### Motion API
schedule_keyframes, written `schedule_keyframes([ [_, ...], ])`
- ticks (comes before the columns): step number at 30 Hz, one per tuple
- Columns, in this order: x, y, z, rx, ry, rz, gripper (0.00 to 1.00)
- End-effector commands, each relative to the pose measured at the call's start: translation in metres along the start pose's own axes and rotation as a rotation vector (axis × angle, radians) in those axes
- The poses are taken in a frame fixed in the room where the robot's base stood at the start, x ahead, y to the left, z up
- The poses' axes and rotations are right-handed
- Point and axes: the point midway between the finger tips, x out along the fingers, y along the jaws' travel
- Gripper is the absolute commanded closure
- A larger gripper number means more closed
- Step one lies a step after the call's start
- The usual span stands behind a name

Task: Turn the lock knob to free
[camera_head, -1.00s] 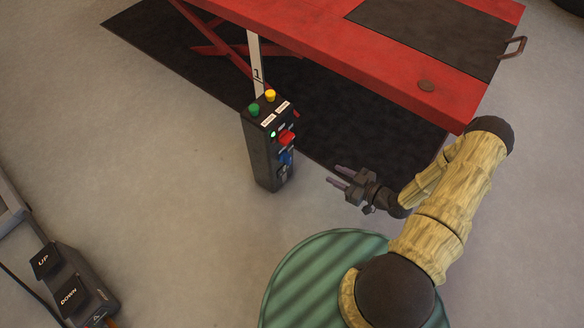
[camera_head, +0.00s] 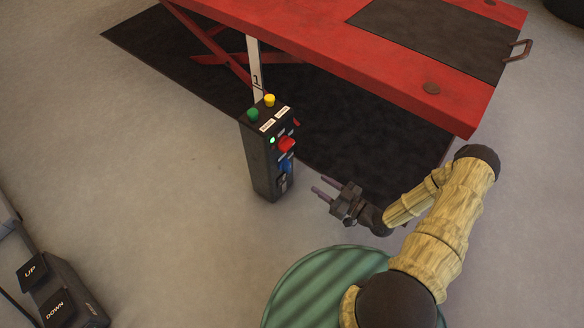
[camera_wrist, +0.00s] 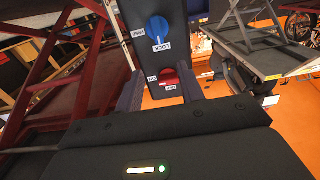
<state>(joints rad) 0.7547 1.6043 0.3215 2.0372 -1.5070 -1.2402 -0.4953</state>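The lock knob is a blue round knob (camera_wrist: 158,27) on the dark control box, with a LOCK label below it and a FREE label to its left in the wrist view. Its pale mark appears to point toward LOCK. In the head view the blue knob (camera_head: 286,164) sits low on the box's right face, under a red knob (camera_head: 287,144). My gripper (camera_head: 320,186) is open and empty, to the right of the box and apart from it. In the wrist view the two fingers (camera_wrist: 158,88) stand apart, with the red knob (camera_wrist: 168,80) showing between them.
The control box (camera_head: 257,165) has green and yellow buttons on top and stands by the red lift table (camera_head: 400,65). A pedal unit (camera_head: 80,300) marked UP and DOWN lies at lower left. Grey floor around the box is clear.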

Motion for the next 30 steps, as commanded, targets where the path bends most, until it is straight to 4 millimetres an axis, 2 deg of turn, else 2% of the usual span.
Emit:
schedule_keyframes([
  [18,0.109,-0.001,0.004,-0.002,0.001,-0.003,0.62],
  [24,0.127,0.0,0.002,-0.001,0.0,0.0,0.62],
  [30,0.129,0.0,0.0,0.0,-0.001,0.0,0.62],
])
